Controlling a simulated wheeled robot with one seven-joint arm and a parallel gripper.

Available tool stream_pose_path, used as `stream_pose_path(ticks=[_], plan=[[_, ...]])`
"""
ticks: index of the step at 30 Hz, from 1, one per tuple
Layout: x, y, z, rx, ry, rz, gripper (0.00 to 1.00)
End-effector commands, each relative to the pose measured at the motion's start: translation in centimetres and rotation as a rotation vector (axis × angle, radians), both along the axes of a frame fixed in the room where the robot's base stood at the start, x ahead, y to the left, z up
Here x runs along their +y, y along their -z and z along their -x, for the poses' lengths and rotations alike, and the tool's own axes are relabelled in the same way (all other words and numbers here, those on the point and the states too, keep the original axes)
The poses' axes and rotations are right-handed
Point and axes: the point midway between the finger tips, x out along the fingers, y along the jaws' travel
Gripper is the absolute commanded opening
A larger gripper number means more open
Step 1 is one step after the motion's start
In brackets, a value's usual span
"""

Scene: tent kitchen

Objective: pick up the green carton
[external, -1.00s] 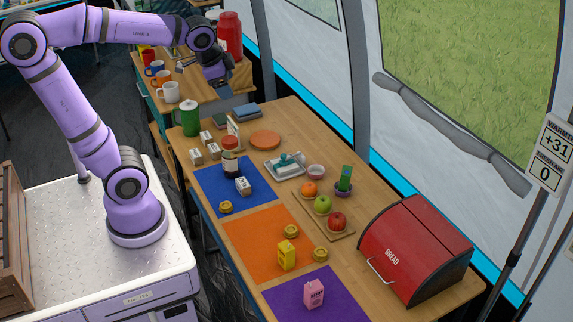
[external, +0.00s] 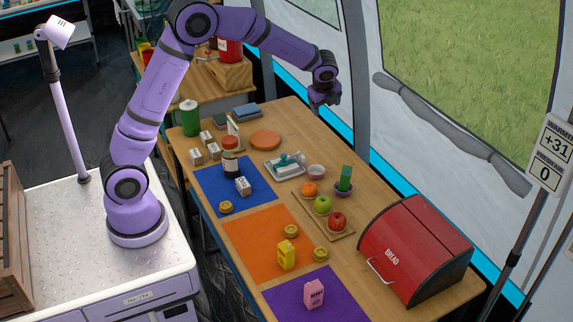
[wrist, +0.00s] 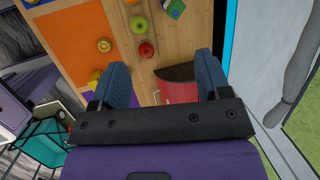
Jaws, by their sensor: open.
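My gripper (external: 325,97) is high above the table's far edge, above and behind the carton in the external view. In the wrist view my gripper (wrist: 162,78) has its blue fingers wide apart with nothing between them.
A red bread bin (external: 415,250) stands at the right. A butter dish (external: 285,166) and pink bowl (external: 316,172) are behind. The tent wall borders the far edge.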

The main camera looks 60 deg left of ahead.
Motion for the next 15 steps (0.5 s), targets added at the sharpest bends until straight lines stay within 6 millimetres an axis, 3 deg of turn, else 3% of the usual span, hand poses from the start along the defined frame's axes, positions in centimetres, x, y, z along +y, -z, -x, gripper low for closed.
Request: stream_pose_path(ticks=[1, 6, 15], plan=[[-0.1, 2.0, -1.4, 0.025, 0.047, -0.018, 0.7], [-0.2, 8.1, -5.4, 0.099, 0.226, -0.086, 0.7], [-0.4, 19.6, -10.3, 0.228, 0.527, -0.185, 0.7]])
